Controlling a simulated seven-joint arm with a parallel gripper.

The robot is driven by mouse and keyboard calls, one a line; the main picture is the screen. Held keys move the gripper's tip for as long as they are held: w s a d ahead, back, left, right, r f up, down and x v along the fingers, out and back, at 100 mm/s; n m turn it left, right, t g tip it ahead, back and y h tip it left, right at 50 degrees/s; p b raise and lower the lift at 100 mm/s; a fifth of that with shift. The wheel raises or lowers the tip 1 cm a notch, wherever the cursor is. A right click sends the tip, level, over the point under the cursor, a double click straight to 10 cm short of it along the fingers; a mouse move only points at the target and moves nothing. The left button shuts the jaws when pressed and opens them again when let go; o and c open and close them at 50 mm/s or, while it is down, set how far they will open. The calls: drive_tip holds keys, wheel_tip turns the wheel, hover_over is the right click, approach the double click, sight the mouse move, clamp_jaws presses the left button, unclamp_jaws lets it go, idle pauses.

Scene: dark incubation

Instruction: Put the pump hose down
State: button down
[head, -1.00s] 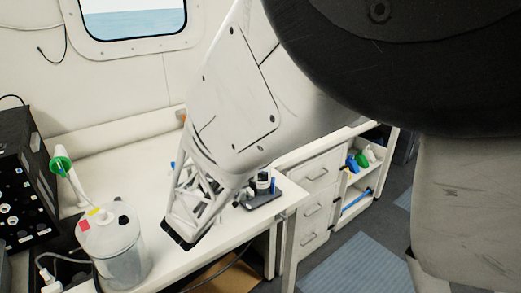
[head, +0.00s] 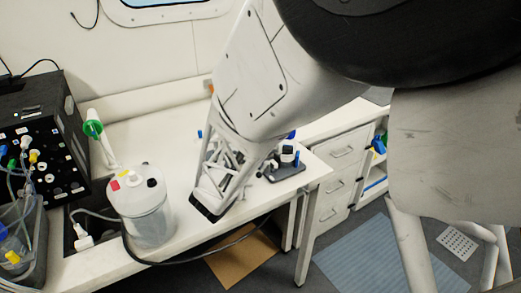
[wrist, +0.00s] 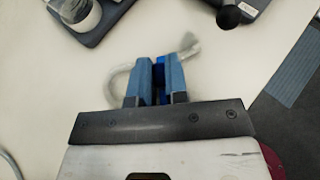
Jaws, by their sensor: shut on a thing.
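In the wrist view, my gripper (wrist: 160,66) is shut, its two blue fingers close together. A whitish, translucent pump hose (wrist: 122,82) bends out on the left of the fingers, and a pale end shows at the upper right of the fingertips. A darker blue piece sits between the fingers. The hose is over the white bench top (wrist: 250,75); I cannot tell whether it touches it. In the head view, my own arm hides the fingers and the hose above the bench.
A translucent jug (head: 150,222) stands left of my arm, with a dark cable along the bench front. A black ported box (head: 40,140) and a clear bin (head: 30,255) are farther left. A dark tray (head: 287,172) with small equipment stands right. Bench between jug and wall is mostly clear.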

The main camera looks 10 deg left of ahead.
idle(0.3)
drive_tip(key=c, duration=1.1)
unclamp_jaws()
drive_tip(key=shift+f, duration=0.1)
drive_tip(key=shift+r, duration=0.2)
drive_tip(key=shift+v, duration=2.7)
